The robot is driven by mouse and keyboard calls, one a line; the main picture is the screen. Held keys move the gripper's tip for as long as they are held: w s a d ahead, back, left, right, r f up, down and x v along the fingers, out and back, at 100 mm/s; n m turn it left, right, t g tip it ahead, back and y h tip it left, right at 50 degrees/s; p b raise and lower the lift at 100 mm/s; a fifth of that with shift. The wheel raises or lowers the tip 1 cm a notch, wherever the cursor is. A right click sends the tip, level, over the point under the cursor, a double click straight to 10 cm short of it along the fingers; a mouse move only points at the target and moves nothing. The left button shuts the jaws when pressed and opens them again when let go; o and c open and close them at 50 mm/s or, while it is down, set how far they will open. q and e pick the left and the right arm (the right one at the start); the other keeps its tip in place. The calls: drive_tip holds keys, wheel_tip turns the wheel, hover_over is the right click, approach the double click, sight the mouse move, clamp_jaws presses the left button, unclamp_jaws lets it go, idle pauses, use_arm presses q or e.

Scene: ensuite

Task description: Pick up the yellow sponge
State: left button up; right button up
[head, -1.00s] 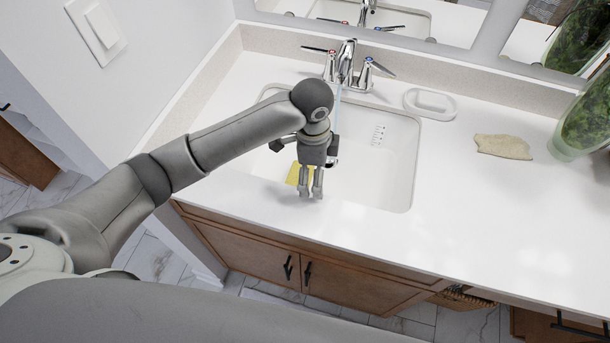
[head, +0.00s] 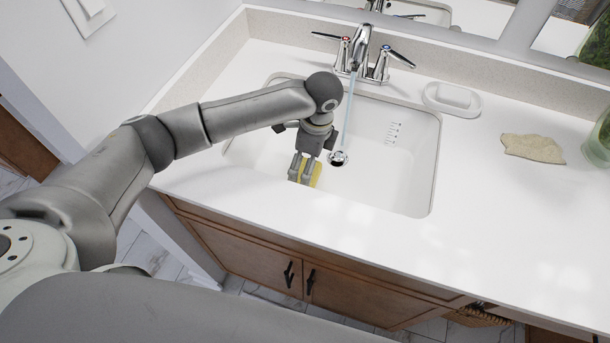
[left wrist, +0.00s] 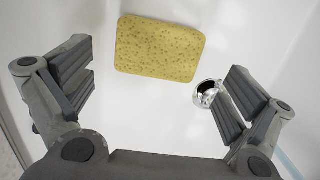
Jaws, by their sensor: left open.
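The yellow sponge (left wrist: 160,48) lies flat in the sink basin, seen whole in the left wrist view beyond and between the open fingers. In the head view the sponge (head: 315,174) is partly hidden behind my left gripper (head: 302,170). My left gripper, also in the left wrist view (left wrist: 158,90), is open and empty, pointing down into the basin. I cannot tell how far the fingertips are above the sponge. My right gripper is in neither current view.
The sink (head: 408,185) has a drain (head: 338,158) right of the gripper, and water runs from the faucet (head: 362,50). A soap dish (head: 450,100) and a beige cloth (head: 532,148) lie on the counter to the right. The counter's front is clear.

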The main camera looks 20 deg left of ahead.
use_arm(q)
drive_tip(key=f, duration=0.5)
drive_tip(key=shift+a, duration=0.25)
drive_tip(key=shift+c, duration=0.4)
drive_tip(key=c, duration=0.6)
wheel_tip(320, 180, up, 10)
